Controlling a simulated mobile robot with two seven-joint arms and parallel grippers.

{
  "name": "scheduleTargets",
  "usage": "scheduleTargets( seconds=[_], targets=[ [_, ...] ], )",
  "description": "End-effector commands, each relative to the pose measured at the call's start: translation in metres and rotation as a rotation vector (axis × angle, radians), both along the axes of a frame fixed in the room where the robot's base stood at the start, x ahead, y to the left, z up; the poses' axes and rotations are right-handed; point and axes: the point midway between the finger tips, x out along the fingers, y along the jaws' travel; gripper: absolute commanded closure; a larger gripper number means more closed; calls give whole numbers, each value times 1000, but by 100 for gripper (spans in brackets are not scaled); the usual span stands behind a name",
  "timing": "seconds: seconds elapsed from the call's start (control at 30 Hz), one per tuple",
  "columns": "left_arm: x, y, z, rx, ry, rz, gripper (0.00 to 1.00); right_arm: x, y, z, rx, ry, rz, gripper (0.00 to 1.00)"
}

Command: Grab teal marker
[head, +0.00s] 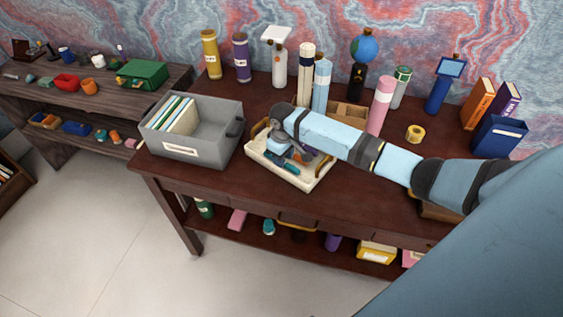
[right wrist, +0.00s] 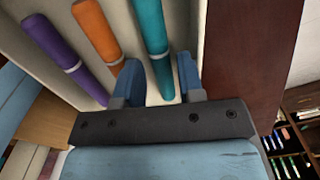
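The teal marker (right wrist: 150,25) lies in a pale tray, beside an orange marker (right wrist: 97,30) and a purple marker (right wrist: 60,50) in the right wrist view. My right gripper (right wrist: 158,72) has its two blue fingers apart, one on each side of the teal marker's lower end. Gaps show between the marker and the fingers. In the head view the cream tray (head: 315,179) sits at the desk's front, and my right arm reaches over it from the right, hiding part of its contents. My left gripper is not in view.
A grey file box (head: 225,150) stands left of the tray. Several bottles, including a pink one (head: 380,105), stand behind my arm. A yellow tape roll (head: 415,133) and blue box (head: 500,137) are to the right. The desk's front strip (head: 365,205) is clear.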

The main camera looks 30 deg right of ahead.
Motion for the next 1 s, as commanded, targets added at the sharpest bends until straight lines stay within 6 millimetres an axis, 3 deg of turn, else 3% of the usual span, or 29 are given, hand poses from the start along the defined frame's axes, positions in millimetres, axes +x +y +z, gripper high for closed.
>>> scheduleTargets(
  seconds=[0.13,0.37,0.53,1.0],
  targets=[
    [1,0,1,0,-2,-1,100,0,0,-15,0,1,0,65],
    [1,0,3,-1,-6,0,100,0,0,-17,-1,0,0,65],
    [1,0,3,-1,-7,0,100,0,0,-17,-1,0,0,99],
    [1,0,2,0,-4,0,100,0,-1,-7,0,-2,0,100]
  ],
)
